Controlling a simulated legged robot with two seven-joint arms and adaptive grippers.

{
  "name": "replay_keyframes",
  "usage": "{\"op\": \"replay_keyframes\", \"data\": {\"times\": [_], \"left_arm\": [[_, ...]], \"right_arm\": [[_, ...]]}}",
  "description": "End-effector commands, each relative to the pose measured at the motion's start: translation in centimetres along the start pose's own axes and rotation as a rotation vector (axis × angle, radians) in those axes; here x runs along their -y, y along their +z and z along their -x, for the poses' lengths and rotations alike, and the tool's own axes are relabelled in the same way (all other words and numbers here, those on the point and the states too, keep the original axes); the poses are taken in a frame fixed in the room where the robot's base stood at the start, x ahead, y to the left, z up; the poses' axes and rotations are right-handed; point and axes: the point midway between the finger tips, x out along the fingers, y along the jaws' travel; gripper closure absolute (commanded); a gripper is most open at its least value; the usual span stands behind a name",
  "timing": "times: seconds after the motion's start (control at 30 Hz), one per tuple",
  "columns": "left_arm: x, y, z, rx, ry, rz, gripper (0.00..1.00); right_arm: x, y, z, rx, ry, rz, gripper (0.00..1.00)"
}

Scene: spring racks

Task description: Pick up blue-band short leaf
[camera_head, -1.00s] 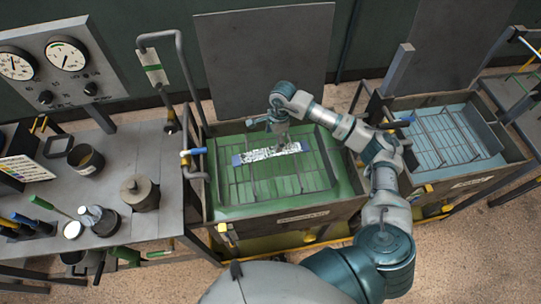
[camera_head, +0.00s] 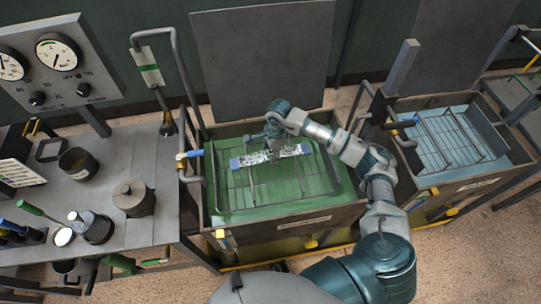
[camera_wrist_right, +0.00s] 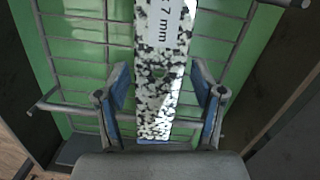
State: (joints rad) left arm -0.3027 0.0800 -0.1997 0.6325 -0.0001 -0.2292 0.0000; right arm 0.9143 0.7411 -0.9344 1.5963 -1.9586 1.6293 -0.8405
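The blue-band short leaf (camera_head: 288,152) is a flat black-and-white speckled strip with blue ends. It lies across the wire rack in the green tank. My right gripper (camera_head: 274,147) is over the middle of the leaf. In the right wrist view, the leaf (camera_wrist_right: 160,75) runs lengthwise between the fingers, with part of a "7 mm" label on it. The right gripper (camera_wrist_right: 163,98) is open, with one blue-padded finger on each side of the leaf and gaps between. I cannot tell how far down the fingertips reach. My left gripper is out of view.
The green tank (camera_head: 290,222) has raised walls around its rack (camera_head: 240,190). A second tank (camera_head: 465,180) with blue liquid stands to the right. A bench (camera_head: 150,225) with a lidded pot (camera_head: 134,199) is on the left. An upright panel (camera_head: 262,65) stands behind the green tank.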

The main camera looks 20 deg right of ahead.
Motion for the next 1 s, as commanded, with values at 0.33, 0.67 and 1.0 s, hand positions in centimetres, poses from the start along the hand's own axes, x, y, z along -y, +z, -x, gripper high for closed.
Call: {"op": "replay_keyframes", "data": {"times": [0.33,0.67,1.0], "left_arm": [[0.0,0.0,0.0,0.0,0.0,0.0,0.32],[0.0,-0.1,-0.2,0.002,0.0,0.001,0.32],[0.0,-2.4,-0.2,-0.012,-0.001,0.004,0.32]], "right_arm": [[0.1,0.1,0.1,0.001,-0.002,0.001,1.0],[0.1,0.1,0.9,0.0,-0.003,0.001,1.0],[-1.3,0.9,3.7,0.0,-0.003,0.004,1.0]]}}
